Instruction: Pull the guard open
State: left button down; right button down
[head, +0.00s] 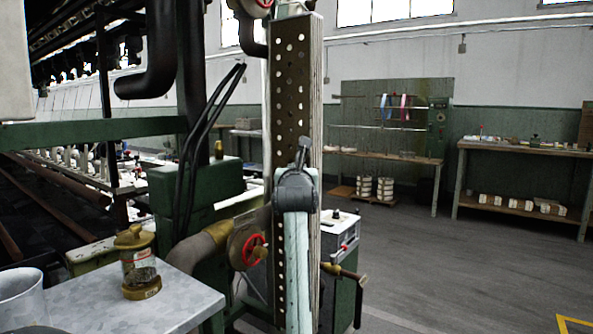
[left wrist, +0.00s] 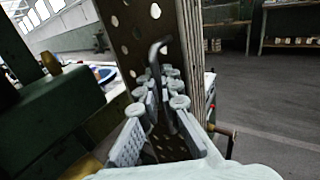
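The guard (head: 295,90) is a tall, narrow metal panel with rows of round holes, standing upright in the middle of the head view. It also fills the upper middle of the left wrist view (left wrist: 128,45). A dark grey bent handle (left wrist: 156,52) stands out from its face; its top shows in the head view (head: 303,150). My left gripper (left wrist: 161,88) is at the handle, fingers apart on either side of it, with gaps visible. In the head view my left gripper (head: 297,185) hides the handle's lower part. My right gripper is out of view.
A grey table (head: 190,300) at lower left holds a brass-topped glass jar (head: 140,265) and a pale basin (head: 20,300). Green machinery with a red handwheel (head: 253,250) stands close behind the guard. The floor (head: 430,270) to the right is open, with workbenches (head: 520,150) along the far wall.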

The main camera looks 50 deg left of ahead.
pick_arm(q)
jog(key=c, duration=1.9)
grip_release()
jog(key=shift+a+r, duration=0.1)
jog(key=shift+a, duration=0.05)
jog(key=shift+c, duration=0.2)
jog(key=v, duration=1.2)
